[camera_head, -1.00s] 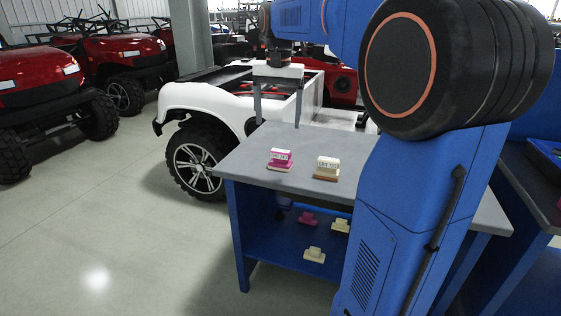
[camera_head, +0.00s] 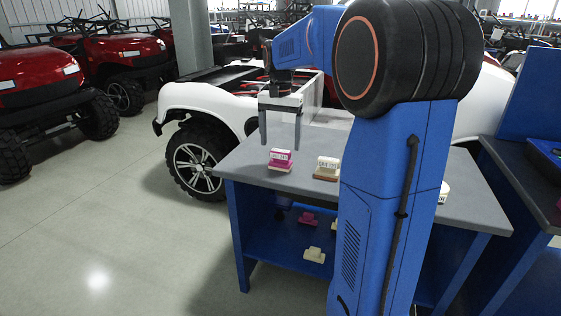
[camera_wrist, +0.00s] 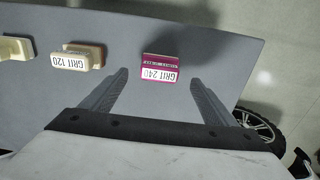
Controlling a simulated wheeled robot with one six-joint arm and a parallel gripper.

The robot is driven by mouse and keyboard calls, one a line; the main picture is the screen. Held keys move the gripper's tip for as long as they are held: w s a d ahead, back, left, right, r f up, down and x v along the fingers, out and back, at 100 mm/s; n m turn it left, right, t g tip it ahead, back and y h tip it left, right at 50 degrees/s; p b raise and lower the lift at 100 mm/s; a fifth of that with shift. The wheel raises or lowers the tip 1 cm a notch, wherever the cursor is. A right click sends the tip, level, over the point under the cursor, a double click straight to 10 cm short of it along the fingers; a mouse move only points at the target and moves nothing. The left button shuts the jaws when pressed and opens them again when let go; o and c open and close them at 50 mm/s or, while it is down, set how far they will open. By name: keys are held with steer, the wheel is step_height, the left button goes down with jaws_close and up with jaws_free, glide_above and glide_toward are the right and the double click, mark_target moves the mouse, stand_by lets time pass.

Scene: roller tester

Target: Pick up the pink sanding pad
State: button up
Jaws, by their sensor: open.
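The pink sanding pad (camera_head: 280,159), with a white label, sits on the grey bench top (camera_head: 253,150) near its left front corner. In the wrist view the pink pad (camera_wrist: 159,67) reads "GRIT 240" and lies beyond the fingertips, between their lines. My gripper (camera_head: 280,143) is open and empty above the bench, just behind and above the pink pad in the head view. In the wrist view my gripper (camera_wrist: 158,78) shows two spread fingers, apart from the pad.
A cream "GRIT 120" pad (camera_head: 327,168) stands right of the pink one, and it also shows in the wrist view (camera_wrist: 78,58). Another cream pad (camera_wrist: 14,49) is farther left there. More pads (camera_head: 314,255) lie on the lower shelf. A white vehicle (camera_head: 190,97) stands behind the bench.

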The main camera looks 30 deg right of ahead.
mark_target(281, 150)
steer(key=shift+s+f, duration=0.1)
steer(key=shift+f, duration=3.5)
steer(key=shift+c, duration=0.5)
steer(key=c, duration=1.2)
